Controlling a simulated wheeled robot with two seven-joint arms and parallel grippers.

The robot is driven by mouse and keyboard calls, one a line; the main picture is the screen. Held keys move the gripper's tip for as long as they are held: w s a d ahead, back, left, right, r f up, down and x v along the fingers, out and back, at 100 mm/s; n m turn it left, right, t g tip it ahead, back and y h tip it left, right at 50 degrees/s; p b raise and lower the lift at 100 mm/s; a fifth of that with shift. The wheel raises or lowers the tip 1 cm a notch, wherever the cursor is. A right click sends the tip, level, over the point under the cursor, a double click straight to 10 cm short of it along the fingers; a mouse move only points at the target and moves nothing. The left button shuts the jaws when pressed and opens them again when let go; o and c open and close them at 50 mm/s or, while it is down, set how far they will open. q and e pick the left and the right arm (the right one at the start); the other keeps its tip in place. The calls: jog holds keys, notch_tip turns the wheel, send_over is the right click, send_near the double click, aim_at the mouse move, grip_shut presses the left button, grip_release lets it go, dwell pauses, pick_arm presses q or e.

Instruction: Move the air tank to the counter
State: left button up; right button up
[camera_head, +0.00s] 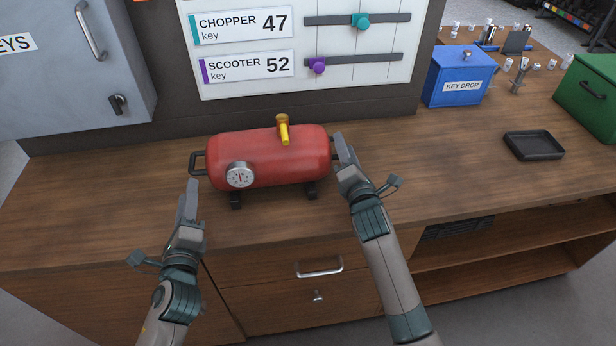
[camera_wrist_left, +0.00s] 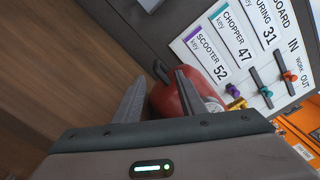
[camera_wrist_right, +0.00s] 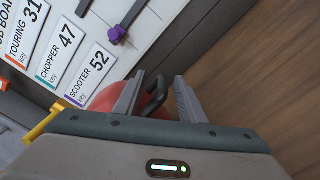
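The red air tank (camera_head: 275,160) lies on its side on the wooden counter (camera_head: 90,205), its black feet appearing to rest on it. It has a round gauge, a yellow valve on top and a black handle at each end. My left gripper (camera_head: 188,200) is open, just in front of the left handle (camera_head: 198,163) and apart from it; the handle also shows beyond the fingers in the left wrist view (camera_wrist_left: 161,72). My right gripper (camera_head: 343,150) is open at the tank's right end. In the right wrist view, the right handle (camera_wrist_right: 155,97) shows between its spread fingers.
A key board (camera_head: 300,75) stands behind the tank, with a grey cabinet (camera_head: 60,70) at the left. A blue key drop box (camera_head: 459,77), a black tray (camera_head: 534,146) and a green box (camera_head: 588,100) stand to the right. The counter between tank and tray is clear.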

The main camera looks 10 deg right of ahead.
jog(key=s, duration=1.1)
jog(key=shift+s, duration=0.15)
jog(key=shift+s+d, duration=0.1)
